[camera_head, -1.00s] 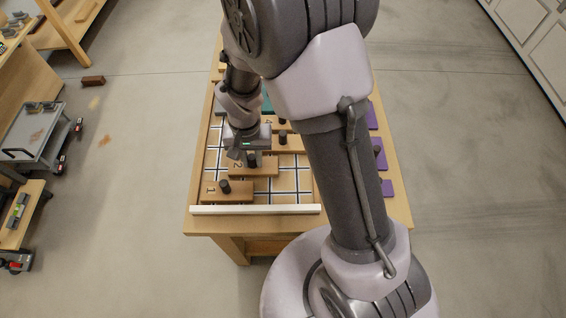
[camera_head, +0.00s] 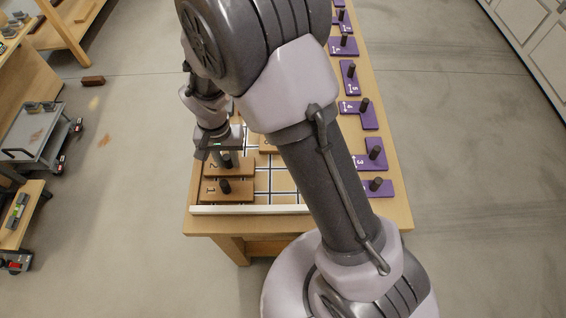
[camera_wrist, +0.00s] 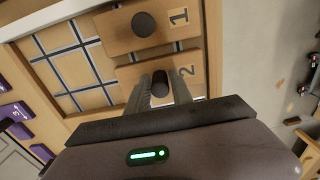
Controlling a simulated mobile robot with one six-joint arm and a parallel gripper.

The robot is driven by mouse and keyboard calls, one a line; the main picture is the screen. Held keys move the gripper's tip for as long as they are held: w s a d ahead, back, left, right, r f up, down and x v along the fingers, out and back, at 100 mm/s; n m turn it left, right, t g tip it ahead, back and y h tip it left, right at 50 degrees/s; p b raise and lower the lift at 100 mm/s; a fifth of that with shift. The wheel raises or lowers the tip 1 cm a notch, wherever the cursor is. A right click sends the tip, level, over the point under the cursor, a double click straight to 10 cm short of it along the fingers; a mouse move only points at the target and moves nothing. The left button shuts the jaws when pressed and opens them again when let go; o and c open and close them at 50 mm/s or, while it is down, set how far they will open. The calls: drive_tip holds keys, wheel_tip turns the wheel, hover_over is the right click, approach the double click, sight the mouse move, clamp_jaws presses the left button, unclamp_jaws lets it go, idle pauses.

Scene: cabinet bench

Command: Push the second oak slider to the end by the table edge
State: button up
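The second oak slider (camera_head: 240,170), marked 2, lies on the gridded board at its left side, just beyond the oak slider marked 1 (camera_head: 240,190). Their left ends are nearly level. In the wrist view slider 2 (camera_wrist: 198,78) shows its dark knob (camera_wrist: 161,82) between my two fingers. My gripper (camera_wrist: 161,92) points down over the slider, with a finger close on each side of the knob; it seems shut on it. In the head view my gripper (camera_head: 221,158) partly hides this knob.
Slider 1 and its knob (camera_head: 224,186) are close on the near side. A white strip (camera_head: 250,210) borders the board's near edge. Another oak slider (camera_head: 267,143) is partly hidden by my arm. Purple pieces with dark knobs (camera_head: 370,153) line the table's right side.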

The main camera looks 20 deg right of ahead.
sight(226, 157)
drive_tip(key=shift+o, duration=1.1)
drive_tip(key=shift+r, duration=0.15)
wheel_tip(226, 157, up, 7)
drive_tip(key=p, duration=0.5)
drive_tip(key=shift+r, duration=0.15)
